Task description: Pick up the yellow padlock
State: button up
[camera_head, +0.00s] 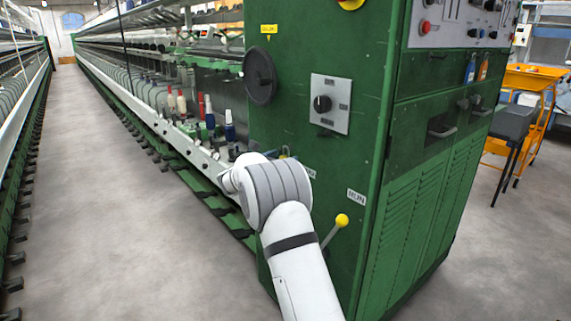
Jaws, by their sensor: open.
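I cannot make out a yellow padlock for certain. A small yellowish spot (284,152) shows just above my arm's wrist, against the green machine cabinet; it is too small and too covered to name.
The green cabinet (285,95) stands close ahead, with a grey switch plate (330,104), a black handwheel (260,75) and a yellow-knobbed lever (342,220). Spinning frames with bobbins run back at left. The aisle floor (90,220) is clear. An orange cart (535,80) stands at right.

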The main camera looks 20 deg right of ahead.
jog(key=shift+d, duration=0.1)
jog(key=shift+c, duration=0.3)
jog(key=c, duration=1)
jog(key=shift+c, duration=0.2)
jog(key=shift+r, duration=0.6)
jog(key=shift+a+r, duration=0.2)
jog(key=shift+r, duration=0.05)
jog(key=v, duration=1.7)
jog(key=shift+s+a+p, duration=0.25)
jog(key=shift+s+p, duration=0.05)
jog(key=shift+p, duration=0.1)
jog(key=shift+f, duration=0.15)
